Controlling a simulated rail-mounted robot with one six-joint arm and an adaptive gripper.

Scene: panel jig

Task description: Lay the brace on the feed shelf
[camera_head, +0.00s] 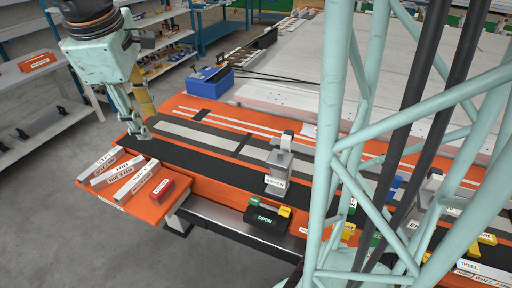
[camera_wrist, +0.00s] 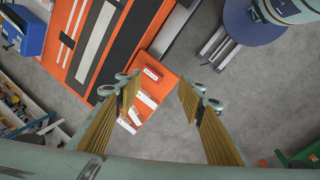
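Several labelled pieces lie on an orange shelf (camera_head: 170,214) at the table's left end. Three are pale bars: a far bar (camera_head: 104,161), a middle bar (camera_head: 117,169) and a near bar (camera_head: 136,182). A short red block (camera_head: 162,191) lies beside them. The labels are too small to tell surely which is the brace or whether this is the feed shelf. My gripper (camera_head: 140,128) hangs above the table's left end, just behind the bars. In the wrist view my gripper (camera_wrist: 160,94) has its fingers wide apart, nothing between them, with the bars (camera_wrist: 146,99) and red block (camera_wrist: 152,73) beyond.
A grey block marked SEVEN (camera_head: 278,172) stands on the table's dark strip. A dark box marked OPEN (camera_head: 267,220) sits at the front edge. My lattice column hides much of the right side.

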